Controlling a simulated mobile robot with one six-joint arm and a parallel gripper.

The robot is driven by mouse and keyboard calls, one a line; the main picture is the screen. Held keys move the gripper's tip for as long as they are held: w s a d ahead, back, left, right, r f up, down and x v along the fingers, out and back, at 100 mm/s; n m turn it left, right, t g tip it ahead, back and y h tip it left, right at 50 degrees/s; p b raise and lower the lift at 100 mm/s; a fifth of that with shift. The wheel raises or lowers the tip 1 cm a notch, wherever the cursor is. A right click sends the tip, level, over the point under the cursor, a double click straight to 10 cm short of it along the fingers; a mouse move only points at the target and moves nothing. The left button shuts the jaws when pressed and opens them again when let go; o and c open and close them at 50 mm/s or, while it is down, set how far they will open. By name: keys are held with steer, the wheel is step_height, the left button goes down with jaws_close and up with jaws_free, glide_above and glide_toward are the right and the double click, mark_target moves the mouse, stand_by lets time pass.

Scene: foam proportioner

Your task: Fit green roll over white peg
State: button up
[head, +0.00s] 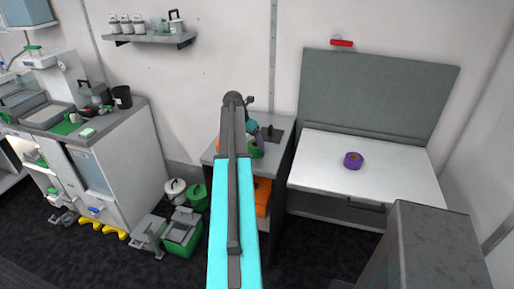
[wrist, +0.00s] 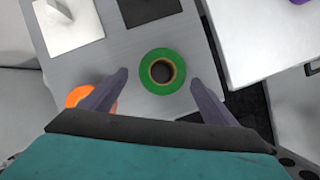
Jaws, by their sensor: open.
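The green roll (wrist: 144,72) lies flat on a grey surface in the wrist view, its hole facing up. In the head view, part of the green roll (head: 257,152) shows beside my arm. My gripper (wrist: 160,78) is open, with one finger on each side of the roll and visible gaps to it; its height above the roll is hard to tell. A white square plate (wrist: 72,30) lies at the upper left of the wrist view. A narrow pale upright part, probably the white peg (wrist: 60,9), stands on it, cut by the frame's top edge.
An orange roll (wrist: 78,95) is partly hidden behind my left finger. A dark square plate (wrist: 150,9) lies beyond the green roll. A purple roll (head: 352,160) lies on the white table (head: 400,185) at right. The grey top's right edge is near.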

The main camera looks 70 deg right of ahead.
steer(key=shift+f, duration=0.1)
stand_by(0.3)
steer(key=shift+p+x, duration=1.2)
steer(key=shift+x, duration=1.3)
steer(key=shift+s, duration=0.1)
steer(key=shift+c, duration=0.4)
steer(key=c, duration=1.2)
steer(key=shift+r+b, duration=0.9)
steer(key=shift+r, duration=0.65)
steer(key=shift+a+r, duration=0.15)
steer(key=shift+a, duration=0.15)
steer(key=s+a+r+b, duration=0.1)
steer(key=a+b, duration=0.3)
steer(key=a, duration=1.1)
steer(key=shift+a+r, duration=0.2)
steer(key=shift+r, duration=0.1)
